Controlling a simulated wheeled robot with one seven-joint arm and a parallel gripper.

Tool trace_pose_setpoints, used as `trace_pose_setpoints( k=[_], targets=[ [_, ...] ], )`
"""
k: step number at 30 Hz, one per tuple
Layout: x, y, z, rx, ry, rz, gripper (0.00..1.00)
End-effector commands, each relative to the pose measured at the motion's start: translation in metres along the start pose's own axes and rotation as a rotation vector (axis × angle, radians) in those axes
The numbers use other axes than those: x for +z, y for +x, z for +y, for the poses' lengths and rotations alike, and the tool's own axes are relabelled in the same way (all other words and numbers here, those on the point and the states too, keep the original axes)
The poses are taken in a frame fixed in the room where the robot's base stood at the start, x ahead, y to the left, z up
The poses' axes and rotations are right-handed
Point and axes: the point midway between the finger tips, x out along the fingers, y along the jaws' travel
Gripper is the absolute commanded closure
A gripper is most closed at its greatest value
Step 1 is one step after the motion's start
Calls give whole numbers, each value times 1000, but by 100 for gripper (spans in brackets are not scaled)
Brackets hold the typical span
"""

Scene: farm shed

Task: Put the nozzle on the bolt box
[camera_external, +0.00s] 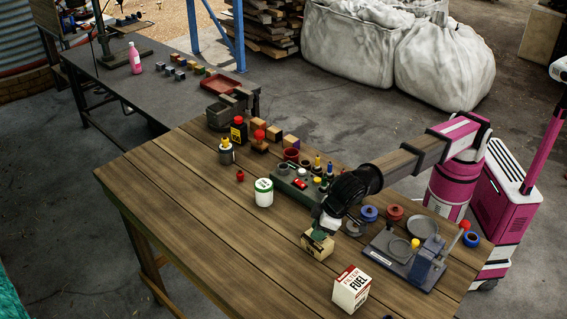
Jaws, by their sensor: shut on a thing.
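My gripper (322,222) is at the end of my dark arm, low over the right part of the wooden table, pointing down. It is shut on a small dark greenish thing (318,234), which I take to be the nozzle; the fingers hide much of it. The bolt box (315,248), a small tan carton, stands on the table directly below the gripper. The nozzle shows at the top of the box. I cannot tell whether it touches the box or hangs just above it.
A white fuel filter box (350,290) stands in front to the right. A green tray of small parts (292,189) and a white jar (264,192) are behind. A blue-grey fixture (427,267) and tape rolls (369,214) are right. The wooden table's (215,245) left front is clear.

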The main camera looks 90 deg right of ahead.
Motion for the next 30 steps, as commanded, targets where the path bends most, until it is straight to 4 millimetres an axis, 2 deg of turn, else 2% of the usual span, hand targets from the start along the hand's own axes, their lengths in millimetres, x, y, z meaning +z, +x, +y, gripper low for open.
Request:
trace_pose_setpoints(
  k=[3,4,6,17,22,30],
  targets=[
    [1,3,0,1,0,0,93],
    [1,2,0,0,0,0,61],
    [1,2,0,0,0,0,45],
    [0,-3,0,0,0,0,45],
    [0,-26,0,0,0,1,45],
    [-1,-80,0,0,0,1,45]
  ],
)
